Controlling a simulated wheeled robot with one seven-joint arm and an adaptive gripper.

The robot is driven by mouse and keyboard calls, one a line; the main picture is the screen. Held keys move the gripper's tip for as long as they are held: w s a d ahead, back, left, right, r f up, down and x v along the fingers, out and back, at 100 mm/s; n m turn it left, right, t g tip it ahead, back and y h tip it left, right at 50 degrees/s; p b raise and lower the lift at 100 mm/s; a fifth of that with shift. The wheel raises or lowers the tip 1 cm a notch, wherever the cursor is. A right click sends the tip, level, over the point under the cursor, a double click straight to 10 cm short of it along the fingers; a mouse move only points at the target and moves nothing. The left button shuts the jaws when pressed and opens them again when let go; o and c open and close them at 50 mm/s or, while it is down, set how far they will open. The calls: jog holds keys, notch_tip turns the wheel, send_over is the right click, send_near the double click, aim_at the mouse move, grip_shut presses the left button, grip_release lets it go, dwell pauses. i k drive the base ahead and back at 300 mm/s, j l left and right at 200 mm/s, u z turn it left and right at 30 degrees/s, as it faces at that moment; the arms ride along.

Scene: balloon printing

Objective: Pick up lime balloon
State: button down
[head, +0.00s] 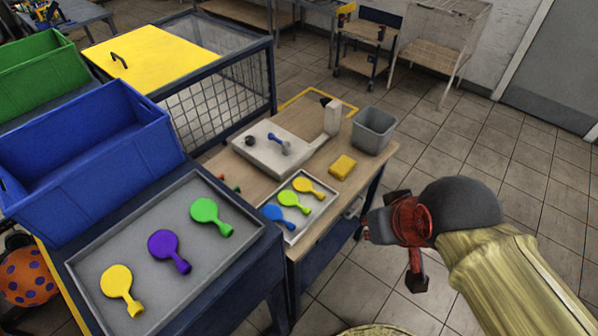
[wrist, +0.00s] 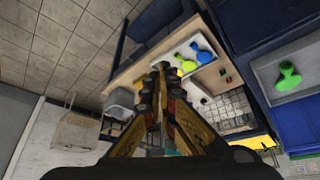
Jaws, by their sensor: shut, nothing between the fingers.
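The lime balloon (head: 293,201) lies flat in the small white-rimmed tray (head: 318,215), between a yellow-orange balloon (head: 308,187) and a blue balloon (head: 285,220). In the wrist view the lime balloon (wrist: 186,66) shows just right of the fingertips, beside the blue balloon (wrist: 204,56). My gripper (head: 378,226) hangs in the air right of the work table, apart from the tray. In the wrist view my gripper (wrist: 162,70) is shut with nothing in it, and its fingers hide part of the table.
A larger grey tray (head: 150,290) at the front left holds yellow (head: 120,288), purple (head: 168,250) and green (head: 210,215) balloons. A white printing device (head: 280,158), a yellow block (head: 342,167) and a grey bin (head: 373,130) stand on the table.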

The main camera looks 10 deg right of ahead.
aim_at(294, 202)
jog(key=i+l+u, duration=0.1)
jog(key=i+l, duration=0.15)
jog(key=i+l+u, duration=0.1)
jog(key=i+l, duration=0.15)
jog(key=l, duration=0.25)
jog(key=i+l+u, duration=0.1)
jog(key=i+l, duration=0.15)
jog(key=l, duration=0.15)
